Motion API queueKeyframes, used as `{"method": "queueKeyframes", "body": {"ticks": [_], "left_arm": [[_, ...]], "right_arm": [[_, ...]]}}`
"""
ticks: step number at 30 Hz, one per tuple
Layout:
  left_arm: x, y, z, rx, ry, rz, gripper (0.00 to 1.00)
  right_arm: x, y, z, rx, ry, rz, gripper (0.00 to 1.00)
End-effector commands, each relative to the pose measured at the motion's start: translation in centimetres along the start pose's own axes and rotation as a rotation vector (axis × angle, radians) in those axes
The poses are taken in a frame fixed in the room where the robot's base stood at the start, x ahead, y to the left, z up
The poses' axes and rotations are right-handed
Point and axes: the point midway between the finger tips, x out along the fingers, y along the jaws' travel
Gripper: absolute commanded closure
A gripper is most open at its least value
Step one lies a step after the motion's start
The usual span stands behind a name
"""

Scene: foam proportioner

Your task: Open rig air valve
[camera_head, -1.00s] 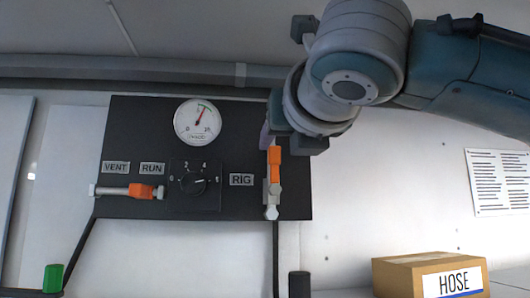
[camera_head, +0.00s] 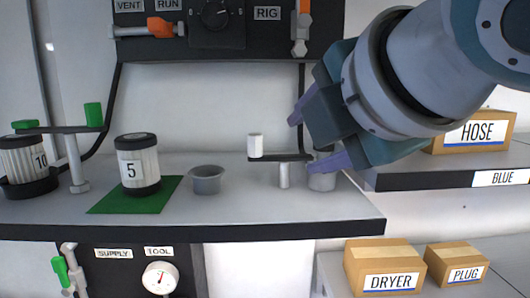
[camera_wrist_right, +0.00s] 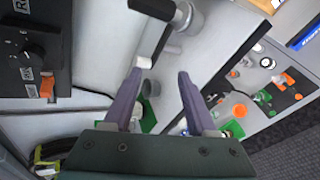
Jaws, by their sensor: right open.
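The RIG valve (camera_head: 301,28) is at the right edge of the black panel, beside the RIG label (camera_head: 267,13). Its body stands upright, with orange at the top and a white lower end; its top is cut by the frame edge. Its orange part (camera_wrist_right: 47,87) also shows at the left of the right wrist view. My right gripper (camera_head: 308,143) is open and empty, below and to the right of the valve, apart from it. Its two purple fingers (camera_wrist_right: 160,74) point over the bench in the wrist view. My left gripper is not in view.
A white-knobbed lever (camera_head: 255,146) on a post stands close left of my right gripper. A grey cup (camera_head: 207,180), canister 5 (camera_head: 140,168) and canister 10 (camera_head: 24,164) stand on the bench. The HOSE box (camera_head: 475,133) is at right; the DRYER box (camera_head: 383,268) is lower.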

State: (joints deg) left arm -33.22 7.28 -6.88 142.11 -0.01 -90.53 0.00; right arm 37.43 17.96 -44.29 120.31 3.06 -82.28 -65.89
Motion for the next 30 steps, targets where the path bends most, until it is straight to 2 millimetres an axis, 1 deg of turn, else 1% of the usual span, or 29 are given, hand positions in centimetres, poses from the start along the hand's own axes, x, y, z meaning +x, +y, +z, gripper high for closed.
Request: {"method": "queueKeyframes", "body": {"ticks": [1, 2, 3, 5, 6, 8, 9, 11, 12, 15, 18, 21, 24, 30], "left_arm": [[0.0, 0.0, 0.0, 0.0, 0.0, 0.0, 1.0], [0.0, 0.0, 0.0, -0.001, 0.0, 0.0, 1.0], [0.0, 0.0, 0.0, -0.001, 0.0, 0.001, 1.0], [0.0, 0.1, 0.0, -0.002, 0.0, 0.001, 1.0], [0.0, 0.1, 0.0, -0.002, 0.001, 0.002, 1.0], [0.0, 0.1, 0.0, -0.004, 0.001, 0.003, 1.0], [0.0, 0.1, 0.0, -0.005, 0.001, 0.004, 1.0], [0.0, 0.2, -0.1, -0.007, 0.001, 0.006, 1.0], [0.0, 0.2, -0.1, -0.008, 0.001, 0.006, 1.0], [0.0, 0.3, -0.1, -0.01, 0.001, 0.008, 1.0], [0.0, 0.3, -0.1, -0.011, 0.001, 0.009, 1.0], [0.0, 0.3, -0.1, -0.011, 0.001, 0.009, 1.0], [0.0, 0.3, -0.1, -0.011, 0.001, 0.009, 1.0], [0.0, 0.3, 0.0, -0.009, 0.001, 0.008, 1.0]], "right_arm": [[-0.2, -3.1, -0.8, 0.166, 0.028, -0.064, 0.43], [-0.4, -4.8, -1.1, 0.267, 0.033, -0.1, 0.43], [-0.8, -6.9, -1.4, 0.399, 0.034, -0.147, 0.43], [-1.5, -10.3, -1.8, 0.599, 0.02, -0.223, 0.43], [-2.2, -12.6, -2.0, 0.728, 0.0, -0.275, 0.43], [-3.4, -16.0, -2.2, 0.921, -0.045, -0.353, 0.43], [-4.4, -18.4, -2.3, 1.045, -0.087, -0.405, 0.43], [-6.0, -21.7, -2.4, 1.219, -0.163, -0.476, 0.43], [-7.3, -23.8, -2.4, 1.324, -0.22, -0.518, 0.43], [-10.3, -28.1, -2.4, 1.536, -0.37, -0.599, 0.43], [-12.8, -31.1, -2.3, 1.673, -0.498, -0.646, 0.43], [-14.4, -32.6, -2.2, 1.746, -0.579, -0.666, 0.43], [-15.0, -33.2, -2.2, 1.773, -0.609, -0.672, 0.43], [-14.9, -33.2, -2.2, 1.774, -0.609, -0.672, 0.43]]}}
